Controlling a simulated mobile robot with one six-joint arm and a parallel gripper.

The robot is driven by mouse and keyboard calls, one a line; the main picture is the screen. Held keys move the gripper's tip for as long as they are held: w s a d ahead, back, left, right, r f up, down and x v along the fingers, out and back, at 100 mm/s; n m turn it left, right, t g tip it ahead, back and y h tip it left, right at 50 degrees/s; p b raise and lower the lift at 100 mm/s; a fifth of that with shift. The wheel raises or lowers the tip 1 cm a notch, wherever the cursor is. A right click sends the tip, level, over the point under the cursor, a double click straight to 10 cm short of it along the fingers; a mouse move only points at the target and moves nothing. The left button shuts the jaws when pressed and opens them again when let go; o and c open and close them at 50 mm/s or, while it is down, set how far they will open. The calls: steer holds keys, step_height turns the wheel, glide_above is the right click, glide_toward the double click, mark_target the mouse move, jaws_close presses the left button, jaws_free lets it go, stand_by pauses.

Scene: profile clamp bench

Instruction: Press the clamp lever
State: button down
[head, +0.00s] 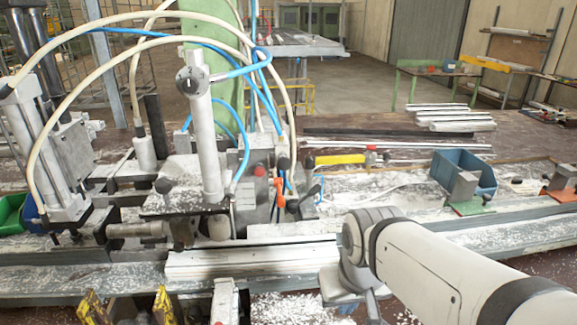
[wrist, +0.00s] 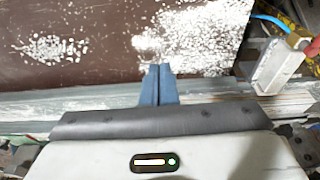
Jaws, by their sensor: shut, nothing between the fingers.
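The clamp unit with a grey upright cylinder (head: 205,140) stands left of centre in the head view. An orange-red lever (head: 279,192) sits at its right side, with black-knobbed rods close by. I cannot tell for certain which of these is the clamp lever. My gripper (wrist: 157,85) shows in the wrist view as two blue fingers, shut together and empty. They point over a brown surface with white chips, beside the bench rail. In the head view my arm comes from the lower right, and the fingertips are hidden. My gripper is apart from the orange-red lever.
White profiles (head: 250,262) lie along the bench front. A yellow-handled tool (head: 340,159) and a blue bin (head: 464,172) stand farther back. Blue and cream hoses arch over the clamp unit. A metal block (wrist: 277,65) is at the right of the wrist view.

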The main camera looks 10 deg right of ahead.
steer(key=w+d+r+p, duration=0.1)
steer(key=w+d+r, duration=0.15)
steer(key=w, duration=0.25)
step_height(320, 180, up, 7)
steer(key=n+t+y+p, duration=0.1)
steer(key=n+y+p, duration=0.1)
steer(key=n+p, duration=0.4)
glide_above(307, 195)
steer(key=d, duration=0.3)
steer(key=m, duration=0.1)
steer(key=shift+s+d+r+p, duration=0.15)
steer(key=shift+r+p, duration=0.1)
steer(key=shift+p, duration=0.15)
steer(key=p+x, duration=0.2)
steer(key=x, duration=0.8)
steer(key=shift+d, duration=0.15)
